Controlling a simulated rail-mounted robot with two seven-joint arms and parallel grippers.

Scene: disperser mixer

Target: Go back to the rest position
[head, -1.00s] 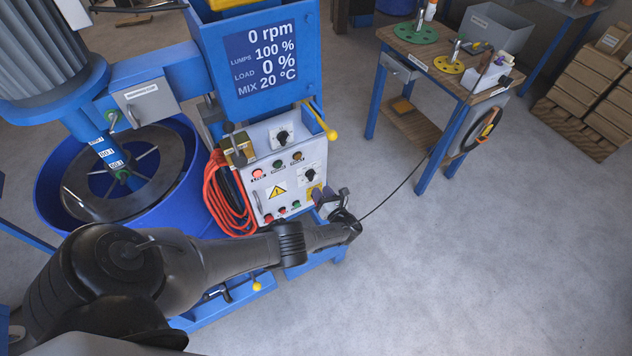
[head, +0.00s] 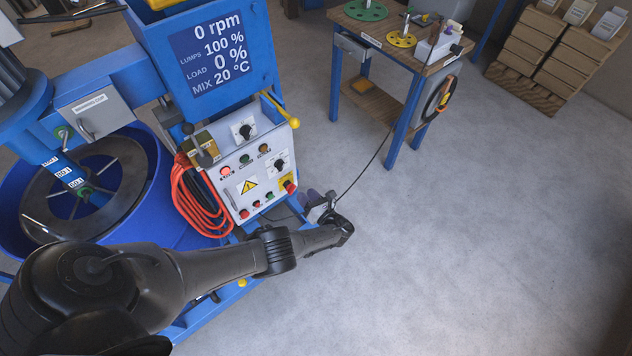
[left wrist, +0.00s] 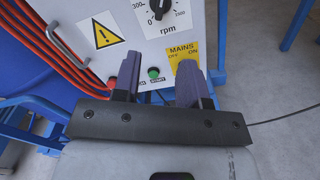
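My left gripper (head: 318,207) is just in front of the lower right of the mixer's grey control panel (head: 257,172). In the left wrist view its two purple-grey fingers (left wrist: 158,76) stand apart, with nothing between them. The panel fills the top of that view. The yellow MAINS plate (left wrist: 187,52) is partly behind the right finger there; in the head view the plate (head: 287,177) carries a red knob. The display reads 0 rpm. My right gripper is not in view.
The blue mixing tub (head: 160,190) and coiled orange hose (head: 195,200) are left of the panel. A workbench (head: 425,60) with green and yellow discs stands at the back. A dark cable runs from near the gripper to the bench. The floor (head: 480,240) at right is clear.

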